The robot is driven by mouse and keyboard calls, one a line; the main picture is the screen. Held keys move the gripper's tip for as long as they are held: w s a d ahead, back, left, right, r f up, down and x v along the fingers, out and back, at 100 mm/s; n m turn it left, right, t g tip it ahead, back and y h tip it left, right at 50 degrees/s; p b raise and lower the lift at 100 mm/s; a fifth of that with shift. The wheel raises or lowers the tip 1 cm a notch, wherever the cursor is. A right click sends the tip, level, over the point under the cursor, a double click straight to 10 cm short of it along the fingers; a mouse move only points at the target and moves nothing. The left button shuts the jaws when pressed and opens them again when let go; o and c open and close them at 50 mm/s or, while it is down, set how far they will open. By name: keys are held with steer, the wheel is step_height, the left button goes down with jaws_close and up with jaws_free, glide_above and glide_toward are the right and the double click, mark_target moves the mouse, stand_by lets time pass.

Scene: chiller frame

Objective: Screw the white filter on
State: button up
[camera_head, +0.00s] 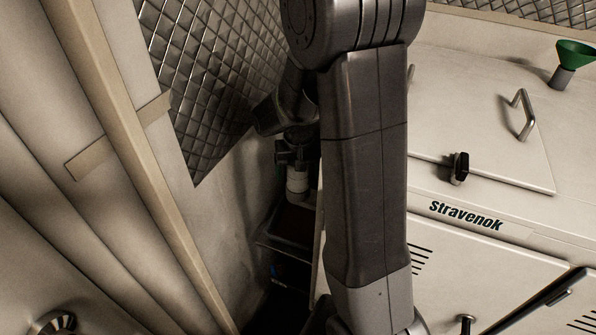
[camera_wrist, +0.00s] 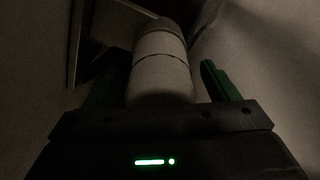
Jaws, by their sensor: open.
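The white filter (camera_wrist: 162,72) is a pale cylinder with a dark seam line near its far end. In the wrist view it stands between the two green fingers of my gripper (camera_wrist: 163,78). The fingers are apart, with a visible gap on the right side; the left gap is too dark to judge. In the head view, the filter (camera_head: 297,181) shows as a small white cylinder just below my gripper (camera_head: 294,160), partly hidden by it. The mount for the filter cannot be made out.
A white cabinet marked Stravenok (camera_head: 466,215) stands on the right, with a black knob (camera_head: 459,167), a metal handle (camera_head: 522,114) and a green funnel (camera_head: 575,54). A quilted wall panel (camera_head: 205,75) is close on the left. A dark narrow gap holds a shelf (camera_head: 284,244).

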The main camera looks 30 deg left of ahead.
step_height(320, 180, up, 14)
steer(key=s+d, duration=0.1)
steer(key=shift+s+f+p, duration=0.15)
steer(key=shift+s+p, duration=0.05)
steer(key=shift+p, duration=0.25)
steer(key=shift+f, duration=0.1)
steer(key=f, duration=0.4)
steer(key=w+f, duration=0.1)
steer(key=f, duration=0.4)
steer(key=a+f+b, duration=0.1)
steer(key=f, duration=0.4)
steer(key=shift+w, duration=0.2)
steer(key=shift+a+r+n, duration=0.1)
steer(key=shift+r+n, duration=0.05)
steer(key=shift+n, duration=1.85)
